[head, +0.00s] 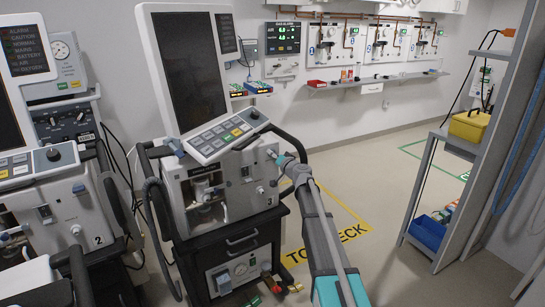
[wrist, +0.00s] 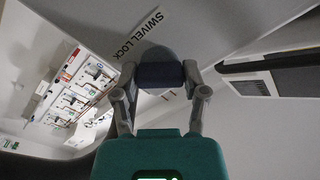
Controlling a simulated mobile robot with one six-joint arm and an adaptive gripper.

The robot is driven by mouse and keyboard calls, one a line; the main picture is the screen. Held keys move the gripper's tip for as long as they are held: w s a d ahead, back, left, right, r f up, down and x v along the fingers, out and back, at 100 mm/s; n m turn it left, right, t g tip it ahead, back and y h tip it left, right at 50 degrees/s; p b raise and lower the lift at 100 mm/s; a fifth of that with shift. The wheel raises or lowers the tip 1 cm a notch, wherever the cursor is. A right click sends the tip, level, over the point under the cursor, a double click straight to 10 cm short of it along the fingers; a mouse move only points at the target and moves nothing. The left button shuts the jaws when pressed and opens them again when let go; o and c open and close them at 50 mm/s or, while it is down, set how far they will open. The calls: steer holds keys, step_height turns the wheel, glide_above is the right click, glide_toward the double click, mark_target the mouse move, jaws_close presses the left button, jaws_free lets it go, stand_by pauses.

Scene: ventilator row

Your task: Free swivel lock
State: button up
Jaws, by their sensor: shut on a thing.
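The swivel lock knob (wrist: 160,72) is a dark blue-grey rounded piece in the wrist view, beside a white label (wrist: 139,33) reading SWIVEL LOCK. My gripper (wrist: 160,80) has one finger on each side of the knob and is shut on it. In the head view my gripper (head: 277,157) reaches the right side of the middle ventilator (head: 240,178), marked 3, just below its tilted control panel (head: 226,135). The knob itself is hidden or too small to tell there. The ventilator's tall dark screen (head: 190,75) stands above the panel.
Another ventilator (head: 62,205), marked 2, stands close on the left. A grey shelf unit (head: 470,150) with a yellow box (head: 469,125) and blue bin (head: 428,233) stands on the right. A wall shelf (head: 375,82) runs along the back.

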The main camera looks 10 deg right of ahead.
steer(key=m, duration=1)
stand_by(0.6)
steer(key=o, duration=1.2)
steer(key=shift+c, duration=0.2)
steer(key=shift+s, duration=0.1)
steer(key=v, duration=1.2)
